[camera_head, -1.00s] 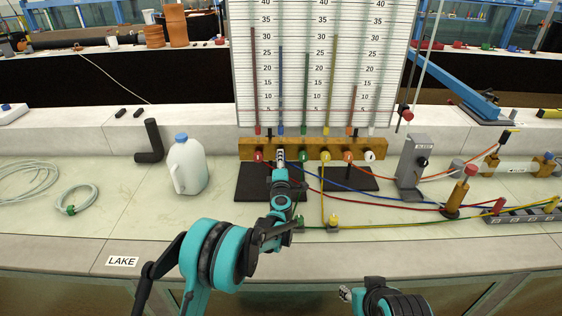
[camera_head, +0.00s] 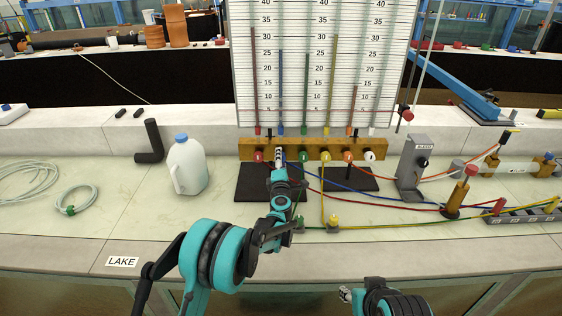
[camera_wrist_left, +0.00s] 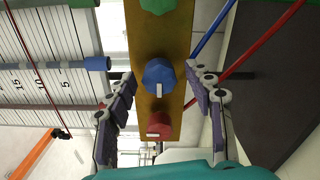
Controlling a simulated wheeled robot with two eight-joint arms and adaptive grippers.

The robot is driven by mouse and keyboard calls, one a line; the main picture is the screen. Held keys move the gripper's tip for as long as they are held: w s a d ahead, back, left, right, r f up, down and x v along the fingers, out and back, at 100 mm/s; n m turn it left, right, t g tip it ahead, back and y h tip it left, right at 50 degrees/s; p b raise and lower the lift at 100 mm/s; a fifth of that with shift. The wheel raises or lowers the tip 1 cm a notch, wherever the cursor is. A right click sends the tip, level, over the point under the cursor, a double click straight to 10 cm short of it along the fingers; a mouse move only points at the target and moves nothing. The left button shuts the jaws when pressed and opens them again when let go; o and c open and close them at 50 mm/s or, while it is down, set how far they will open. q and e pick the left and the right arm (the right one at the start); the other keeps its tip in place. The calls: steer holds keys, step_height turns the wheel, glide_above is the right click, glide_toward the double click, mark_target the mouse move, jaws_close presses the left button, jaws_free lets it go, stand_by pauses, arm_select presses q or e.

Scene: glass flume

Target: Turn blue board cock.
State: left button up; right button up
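The blue board cock (camera_wrist_left: 159,77) is a blue knob with a white mark on the brass bar (camera_wrist_left: 180,20), seen in the left wrist view between my left gripper's fingers. My left gripper (camera_wrist_left: 160,88) is open, with one finger on each side of the knob and a gap visible on both sides. In the head view my left gripper (camera_head: 279,158) is in front of the brass bar (camera_head: 315,149) and hides the blue cock. My right gripper (camera_head: 345,294) is low at the bottom edge, far from the board; its fingers are too small to judge.
The red cock (camera_head: 258,155) and green cock (camera_head: 303,155) flank the hidden blue one. The gauge board (camera_head: 318,50) rises behind. Coloured hoses (camera_head: 350,189) cross the bench to the right. A white jug (camera_head: 188,166) stands at left.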

arm_select(q)
steer(key=shift+s, duration=0.1)
steer(key=s, duration=1.1)
steer(key=shift+s, duration=0.4)
steer(key=shift+r, duration=0.1)
steer(key=s+r+m+h, duration=0.4)
steer(key=r+m, duration=0.3)
steer(key=r, duration=0.3)
steer(key=s+a+r+m+g+h, duration=0.2)
steer(key=s+m+g, duration=0.1)
steer(key=s+m, duration=0.45)
steer(key=s+a+f+m+g+y, duration=0.2)
steer(key=s+a+f, duration=0.2)
steer(key=s, duration=0.5)
steer(key=s+a+f+m+g+y, duration=0.2)
steer(key=s+a+f+g, duration=0.1)
steer(key=s+a, duration=0.3)
steer(key=s+a+f+m+g+y, duration=0.2)
steer(key=s+a+f, duration=0.3)
steer(key=s, duration=0.6)
steer(key=shift+s+a+f+g, duration=0.35)
steer(key=shift+a+f+g, duration=0.05)
steer(key=shift+a+g, duration=0.1)
